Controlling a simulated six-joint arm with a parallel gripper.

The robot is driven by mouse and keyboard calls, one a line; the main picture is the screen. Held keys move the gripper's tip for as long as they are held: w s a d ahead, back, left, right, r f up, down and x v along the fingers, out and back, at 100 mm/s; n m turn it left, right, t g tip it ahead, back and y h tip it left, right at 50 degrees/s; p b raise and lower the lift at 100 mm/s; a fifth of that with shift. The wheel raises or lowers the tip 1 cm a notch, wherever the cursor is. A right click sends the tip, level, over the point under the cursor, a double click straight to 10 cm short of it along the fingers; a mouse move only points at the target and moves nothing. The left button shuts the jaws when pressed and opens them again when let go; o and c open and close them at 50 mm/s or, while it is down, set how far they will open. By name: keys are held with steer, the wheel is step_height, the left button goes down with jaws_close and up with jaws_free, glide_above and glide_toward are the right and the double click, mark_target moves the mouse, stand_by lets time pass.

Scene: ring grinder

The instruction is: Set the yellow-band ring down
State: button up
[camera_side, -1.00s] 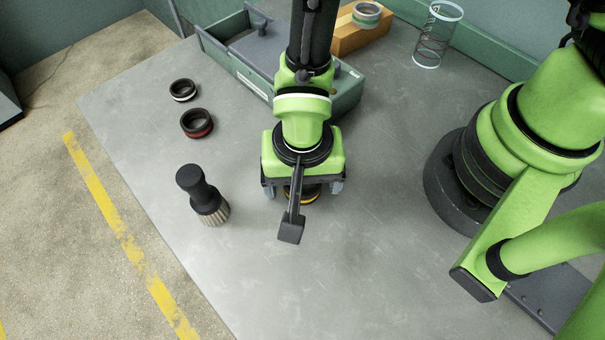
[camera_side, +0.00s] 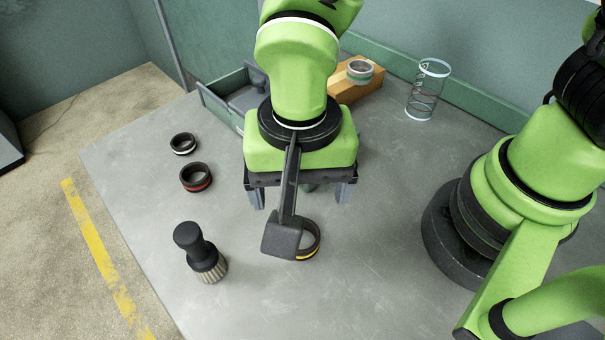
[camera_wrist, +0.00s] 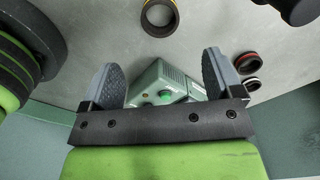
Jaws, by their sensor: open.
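The yellow-band ring (camera_side: 314,246) is dark with a yellow band and lies flat on the grey table. In the side view its left part is hidden behind the dark camera arm on my wrist. In the wrist view the ring (camera_wrist: 159,27) shows at the top edge, cut off, with nothing in it. My gripper (camera_side: 300,198) is above the table, apart from the ring and behind it in the side view. Its two grey fingers are spread wide and empty, as the wrist view of my gripper (camera_wrist: 165,78) also shows.
A red-band ring (camera_side: 196,177) and a white-band ring (camera_side: 183,144) lie to the left. A dark-handled brush (camera_side: 201,254) stands front left. A green bin (camera_side: 222,112), an orange block (camera_side: 346,90) bearing a ring, and a clear cylinder (camera_side: 427,92) stand behind.

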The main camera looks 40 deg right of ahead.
steer(key=w+d+r+n+t+y, duration=0.1)
steer(key=w+d+r+t+y, duration=0.1)
steer(key=d+r, duration=0.8)
steer(key=s+d+r+n+t, duration=0.2)
steer(key=s+d+r+t, duration=0.3)
steer(key=r, duration=0.4)
steer(key=shift+s+d+n, duration=0.4)
steer(key=shift+s+d, duration=0.4)
steer(key=shift+d, duration=0.4)
